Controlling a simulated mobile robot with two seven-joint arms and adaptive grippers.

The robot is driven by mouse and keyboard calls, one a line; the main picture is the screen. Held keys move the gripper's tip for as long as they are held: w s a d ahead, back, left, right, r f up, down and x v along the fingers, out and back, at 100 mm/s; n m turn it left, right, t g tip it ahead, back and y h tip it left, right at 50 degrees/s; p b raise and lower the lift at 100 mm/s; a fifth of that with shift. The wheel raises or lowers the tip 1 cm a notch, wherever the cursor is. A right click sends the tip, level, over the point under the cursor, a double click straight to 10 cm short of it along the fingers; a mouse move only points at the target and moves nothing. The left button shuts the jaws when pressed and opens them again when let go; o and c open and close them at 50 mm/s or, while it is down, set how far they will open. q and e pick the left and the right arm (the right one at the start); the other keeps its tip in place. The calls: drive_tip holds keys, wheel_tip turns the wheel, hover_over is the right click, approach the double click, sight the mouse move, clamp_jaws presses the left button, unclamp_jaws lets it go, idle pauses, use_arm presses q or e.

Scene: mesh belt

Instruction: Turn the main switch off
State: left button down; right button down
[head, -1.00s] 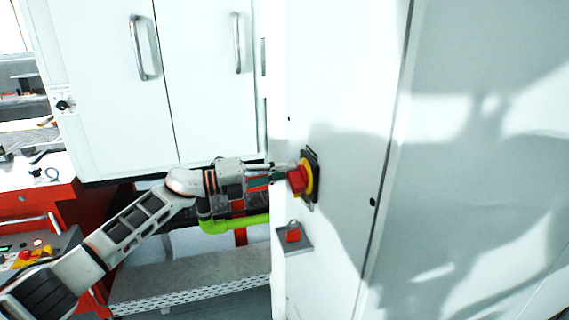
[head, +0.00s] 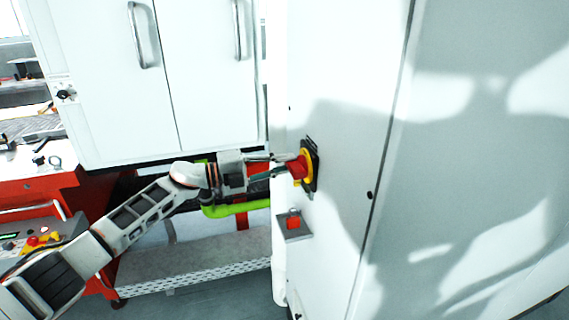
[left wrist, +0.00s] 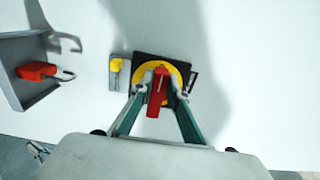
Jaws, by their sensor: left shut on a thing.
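The main switch is a red handle (head: 298,168) on a yellow disc (head: 309,166) with a black plate, mounted on the white cabinet's side (head: 335,75). My left gripper (head: 290,166) reaches it from the left and is shut on the red handle. In the left wrist view the red handle (left wrist: 157,93) stands between the two fingertips, pointing down toward the gripper's palm, with the yellow disc (left wrist: 148,69) behind it. My right gripper is not in view.
A small grey tray (head: 295,236) with a red padlock (head: 293,222) is fixed to the cabinet below the switch. A yellow tab (left wrist: 116,65) sits beside the switch plate. White doors with handles (head: 139,35) and a green pipe (head: 235,208) are on the left.

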use_arm(q)
drive_tip(key=c, duration=2)
unclamp_jaws()
drive_tip(key=shift+o, duration=0.2)
drive_tip(key=shift+a, duration=0.1)
drive_tip(key=v, duration=1.1)
drive_tip(key=shift+a, duration=0.35)
drive_tip(key=shift+s, duration=0.15)
